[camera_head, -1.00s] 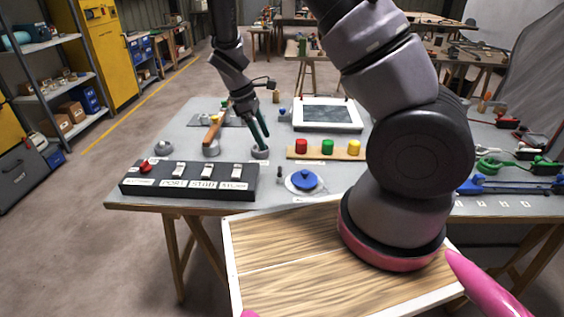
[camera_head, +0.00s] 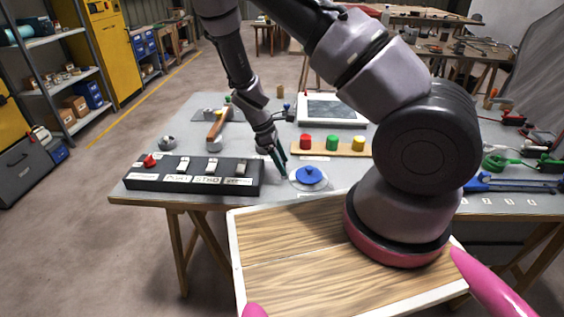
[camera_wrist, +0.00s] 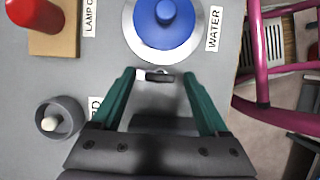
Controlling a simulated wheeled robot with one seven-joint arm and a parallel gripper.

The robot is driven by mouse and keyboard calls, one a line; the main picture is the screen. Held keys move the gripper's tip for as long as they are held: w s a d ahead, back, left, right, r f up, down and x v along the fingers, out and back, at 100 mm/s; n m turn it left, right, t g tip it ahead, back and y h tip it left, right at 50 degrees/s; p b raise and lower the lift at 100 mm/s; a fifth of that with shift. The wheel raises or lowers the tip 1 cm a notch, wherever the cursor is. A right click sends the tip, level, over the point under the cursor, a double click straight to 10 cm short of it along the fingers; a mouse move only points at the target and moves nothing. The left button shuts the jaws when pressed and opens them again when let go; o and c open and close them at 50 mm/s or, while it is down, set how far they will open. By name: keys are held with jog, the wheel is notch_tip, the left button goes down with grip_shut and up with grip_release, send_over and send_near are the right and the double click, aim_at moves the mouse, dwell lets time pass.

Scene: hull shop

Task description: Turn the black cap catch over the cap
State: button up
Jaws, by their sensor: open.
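The blue cap (camera_head: 309,174) sits on a round pale flange on the bench. In the wrist view the blue cap (camera_wrist: 167,22) shows from above, beside a WATER label. The small black cap catch (camera_wrist: 165,77) lies just outside the flange's near edge, between my fingertips; it does not lie over the cap. In the head view my fingers mostly hide the catch. My gripper (camera_head: 279,166) points down just left of the cap. In the wrist view my gripper (camera_wrist: 159,75) is open, its green fingers on either side of the catch, with no clear contact.
A black switch box (camera_head: 190,174) stands left of my gripper. A wooden strip with red, green and yellow cylinders (camera_head: 332,143) lies behind the cap. A grey cup with a pale knob (camera_wrist: 60,118) is close to my left finger. A wooden-topped tray (camera_head: 290,260) is in front.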

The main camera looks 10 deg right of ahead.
grip_shut()
jog(key=shift+m, duration=0.4)
jog(key=m+g, duration=0.1)
jog(key=m, duration=0.2)
jog(key=shift+w+d+m+y, duration=0.1)
jog(key=shift+m+y, duration=0.3)
jog(key=m, duration=0.2)
jog(key=m+g+y, duration=0.1)
jog(key=m, duration=0.1)
jog(key=shift+w+d+g, duration=0.1)
jog(key=shift+g, duration=0.2)
jog(key=m+y, duration=0.1)
jog(key=m, duration=0.1)
jog(key=m+y, duration=0.1)
jog(key=m, duration=0.2)
jog(key=shift+d+g, duration=0.1)
jog(key=shift+g, duration=0.2)
jog(key=m+y, duration=0.1)
jog(key=m, duration=0.3)
jog(key=shift+d+y, duration=0.1)
jog(key=shift+y, duration=0.2)
jog(key=shift+m, duration=0.3)
